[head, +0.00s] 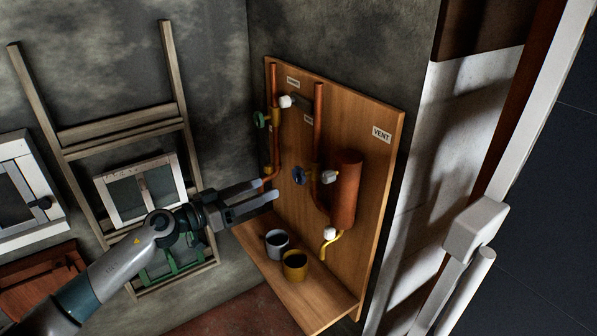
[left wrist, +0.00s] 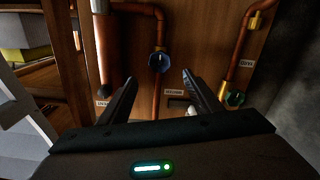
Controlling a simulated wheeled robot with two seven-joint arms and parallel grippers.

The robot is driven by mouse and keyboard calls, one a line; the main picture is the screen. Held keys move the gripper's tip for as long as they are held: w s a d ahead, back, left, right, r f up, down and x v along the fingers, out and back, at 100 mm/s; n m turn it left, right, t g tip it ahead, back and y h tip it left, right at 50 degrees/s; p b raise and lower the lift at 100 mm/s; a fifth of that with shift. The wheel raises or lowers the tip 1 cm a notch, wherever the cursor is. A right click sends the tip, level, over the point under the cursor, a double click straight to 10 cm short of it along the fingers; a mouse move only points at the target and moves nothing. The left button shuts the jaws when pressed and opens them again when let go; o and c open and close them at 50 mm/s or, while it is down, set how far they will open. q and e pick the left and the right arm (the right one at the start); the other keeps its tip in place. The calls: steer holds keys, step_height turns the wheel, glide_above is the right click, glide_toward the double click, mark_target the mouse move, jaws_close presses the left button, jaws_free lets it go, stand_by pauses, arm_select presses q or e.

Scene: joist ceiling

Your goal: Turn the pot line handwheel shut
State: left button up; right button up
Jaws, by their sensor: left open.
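A wooden board (head: 375,210) carries copper pipes with small handwheels and labels. A blue handwheel (head: 299,176) sits on the middle pipe; it also shows in the left wrist view (left wrist: 158,62). A green handwheel (head: 261,119) is higher on the left pipe, and at the right in the left wrist view (left wrist: 235,98). The labels near them are too small to read, so I cannot tell which wheel is the pot line's. My left gripper (head: 270,189) is open and empty, in front of the board, below and left of the blue wheel, apart from it. My right gripper is not in view.
A grey mug (head: 277,243) and a yellow mug (head: 295,265) stand on the shelf (head: 318,305) below the pipes. A copper cylinder (head: 345,190) is right of the blue wheel, near a VENT label (head: 382,134). A wooden frame (head: 118,135) leans at the left wall.

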mark_target(297, 175)
arm_select(q)
steer(key=x, duration=1.1)
steer(key=shift+p, duration=0.35)
steer(key=shift+w+d, duration=0.35)
steer(key=shift+d, duration=0.15)
steer(key=c, duration=1)
steer(key=shift+c, duration=0.2)
